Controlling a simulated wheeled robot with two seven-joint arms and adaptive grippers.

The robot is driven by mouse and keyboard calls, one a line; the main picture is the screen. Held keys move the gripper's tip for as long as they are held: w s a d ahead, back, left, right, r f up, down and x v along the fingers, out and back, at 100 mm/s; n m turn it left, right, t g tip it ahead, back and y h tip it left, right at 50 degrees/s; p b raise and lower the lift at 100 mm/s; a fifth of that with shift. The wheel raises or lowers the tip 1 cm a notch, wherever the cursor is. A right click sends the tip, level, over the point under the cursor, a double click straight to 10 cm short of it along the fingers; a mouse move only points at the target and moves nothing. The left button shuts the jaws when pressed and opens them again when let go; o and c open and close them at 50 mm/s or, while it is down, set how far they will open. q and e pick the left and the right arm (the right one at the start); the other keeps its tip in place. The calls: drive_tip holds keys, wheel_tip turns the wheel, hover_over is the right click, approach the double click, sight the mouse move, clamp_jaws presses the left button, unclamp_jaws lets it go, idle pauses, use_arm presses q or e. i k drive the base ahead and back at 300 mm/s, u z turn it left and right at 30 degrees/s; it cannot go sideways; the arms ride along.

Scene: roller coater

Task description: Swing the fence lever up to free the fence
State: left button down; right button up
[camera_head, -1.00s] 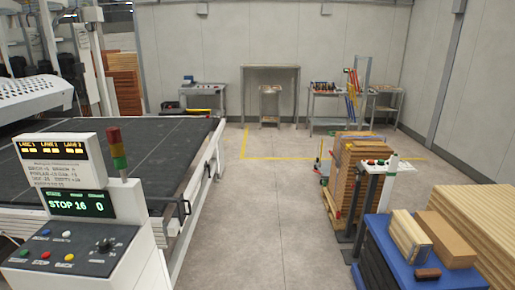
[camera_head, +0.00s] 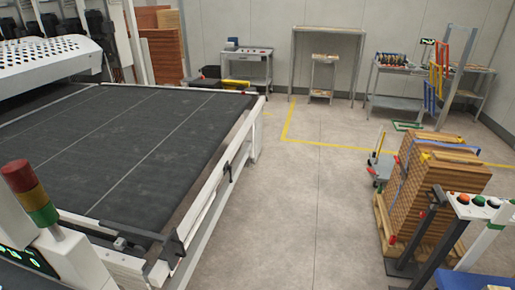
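The fence seems to be the long white rail (camera_head: 212,190) along the right edge of the dark conveyor bed. A small black lever-like part (camera_head: 228,172) hangs on the outer side of this rail, about midway along, and points down. A larger black bracket or handle (camera_head: 172,248) sits at the rail's near end. I cannot tell for certain which of the two is the fence lever. Neither of my grippers is in view.
The dark conveyor bed (camera_head: 110,140) fills the left. A red, yellow and green signal tower (camera_head: 30,195) stands at the near left. A stack of boards (camera_head: 425,190) and a button post (camera_head: 478,205) stand at right. The grey floor (camera_head: 300,200) between is clear.

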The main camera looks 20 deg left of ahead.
sight(230, 168)
drive_tip(key=u, duration=0.1)
drive_tip(key=i, duration=2)
drive_tip(key=u, duration=0.15)
